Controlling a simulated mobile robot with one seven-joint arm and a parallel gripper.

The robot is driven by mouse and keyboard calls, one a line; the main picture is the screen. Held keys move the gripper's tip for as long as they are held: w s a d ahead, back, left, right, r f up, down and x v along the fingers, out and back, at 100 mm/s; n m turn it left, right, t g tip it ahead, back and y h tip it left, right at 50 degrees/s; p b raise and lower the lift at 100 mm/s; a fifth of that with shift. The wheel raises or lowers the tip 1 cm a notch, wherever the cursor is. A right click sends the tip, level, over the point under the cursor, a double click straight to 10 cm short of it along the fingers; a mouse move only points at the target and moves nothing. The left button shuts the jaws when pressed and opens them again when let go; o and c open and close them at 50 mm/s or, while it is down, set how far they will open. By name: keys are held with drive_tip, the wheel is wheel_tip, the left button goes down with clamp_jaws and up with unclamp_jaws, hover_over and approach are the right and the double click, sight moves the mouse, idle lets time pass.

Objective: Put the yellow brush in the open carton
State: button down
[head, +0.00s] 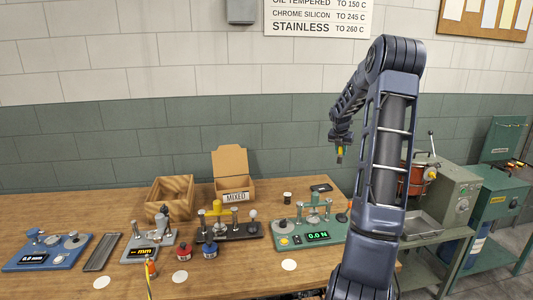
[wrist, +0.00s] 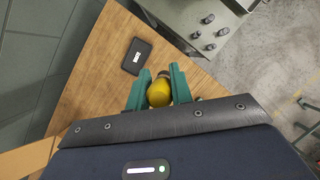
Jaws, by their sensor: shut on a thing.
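The yellow brush (wrist: 159,92) is between the green fingers of my gripper (wrist: 157,88) in the wrist view. A rounded yellow part and a dark tip show; the rest is hidden by my wrist. In the head view my gripper (head: 339,147) hangs high above the right part of the table, with a little yellow (head: 340,156) below it. The open carton (head: 238,185) stands at the back middle of the table with its lid flap up and a "MIXED" label on its front. My gripper is to its right and above it.
A wooden box (head: 170,190) stands left of the carton. Several gauges, including a green one (head: 310,232), line the table (head: 220,275). A black device (wrist: 136,56) lies near the table edge. A grey machine (head: 455,195) stands at the right.

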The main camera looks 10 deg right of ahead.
drive_tip(key=w+a+n, duration=0.2)
drive_tip(key=w+a, duration=0.4)
drive_tip(key=a, duration=0.4)
drive_tip(key=n+t+y, duration=0.1)
drive_tip(key=n+y, duration=0.2)
drive_tip(key=n, duration=0.3)
hover_over(233, 181)
drive_tip(key=s, duration=0.3)
drive_tip(key=f, duration=1.9)
drive_tip(key=shift+w+f, duration=0.2)
drive_tip(key=shift+f, duration=0.05)
drive_tip(key=shift+f, duration=0.1)
drive_tip(key=c, duration=1.2)
unclamp_jaws()
drive_tip(key=shift+c, duration=0.2)
